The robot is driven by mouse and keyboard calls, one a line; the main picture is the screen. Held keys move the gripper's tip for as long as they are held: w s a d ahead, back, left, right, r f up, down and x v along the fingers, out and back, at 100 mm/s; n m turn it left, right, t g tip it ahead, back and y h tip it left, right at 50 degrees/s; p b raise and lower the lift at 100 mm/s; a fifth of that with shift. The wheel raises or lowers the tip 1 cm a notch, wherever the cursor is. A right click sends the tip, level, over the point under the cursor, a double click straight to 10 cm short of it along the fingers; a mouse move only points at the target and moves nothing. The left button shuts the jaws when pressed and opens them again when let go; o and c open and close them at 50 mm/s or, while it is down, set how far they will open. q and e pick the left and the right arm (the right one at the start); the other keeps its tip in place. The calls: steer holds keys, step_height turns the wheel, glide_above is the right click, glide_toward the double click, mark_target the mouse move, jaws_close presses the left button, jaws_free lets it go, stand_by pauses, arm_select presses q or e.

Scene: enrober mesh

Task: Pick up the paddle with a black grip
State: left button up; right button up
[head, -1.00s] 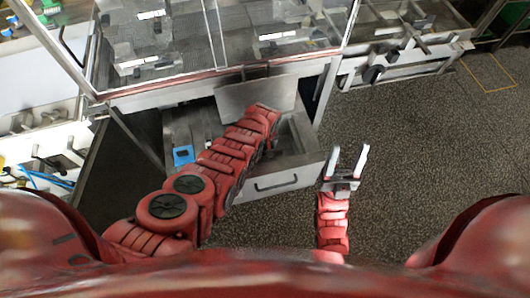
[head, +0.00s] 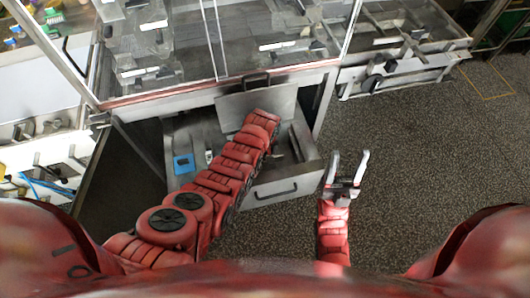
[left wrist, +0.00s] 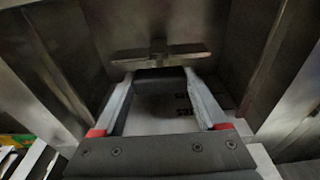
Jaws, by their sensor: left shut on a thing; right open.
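In the left wrist view my left gripper (left wrist: 160,80) is shut on a black block (left wrist: 160,73), which spans the gap between its fingertips and looks like the paddle's black grip. A grey metal crosspiece (left wrist: 182,50) with a short stem shows just beyond it; I cannot tell whether it is part of the paddle. In the head view my left arm reaches down into the open metal drawer (head: 290,189) and hides its gripper and the paddle. My right gripper (head: 346,168) is open and empty, right of the drawer and above the floor.
A blue item (head: 183,163) lies at the left in the drawer area. A flat metal panel (head: 230,110) stands behind my left arm. The glass-topped machine (head: 190,70) fills the back. Speckled floor (head: 430,170) is clear at the right.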

arm_select(q)
steer(key=shift+r, duration=0.25)
step_height(320, 180, up, 2)
steer(key=shift+b, duration=0.4)
steer(key=shift+r+b, duration=0.8)
steer(key=shift+r, duration=1.5)
step_height(320, 180, up, 9)
steer(key=p, duration=0.2)
